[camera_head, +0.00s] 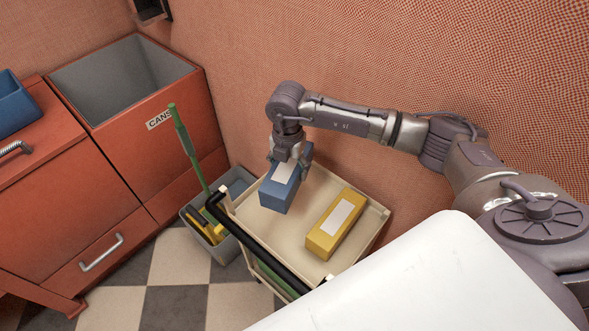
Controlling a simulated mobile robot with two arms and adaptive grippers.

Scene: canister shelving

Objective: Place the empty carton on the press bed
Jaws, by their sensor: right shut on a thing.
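A blue carton (278,194) with a white label is over the left part of a cream cart's top tray (313,183). My right gripper (288,163) is shut on the blue carton from above and hides its far end. I cannot tell whether the carton touches the tray. A yellow carton (327,238) with a white label lies on the tray, right of the blue one and apart from it. I cannot tell whether either carton is empty. No press bed can be made out. My left gripper is not in view.
A red bin marked CANS (160,119) stands at the left, beside a red cabinet (60,190) with a blue box (14,103) on top. A grey bucket (226,250) with a green-handled tool stands left of the cart. A patterned wall is close behind.

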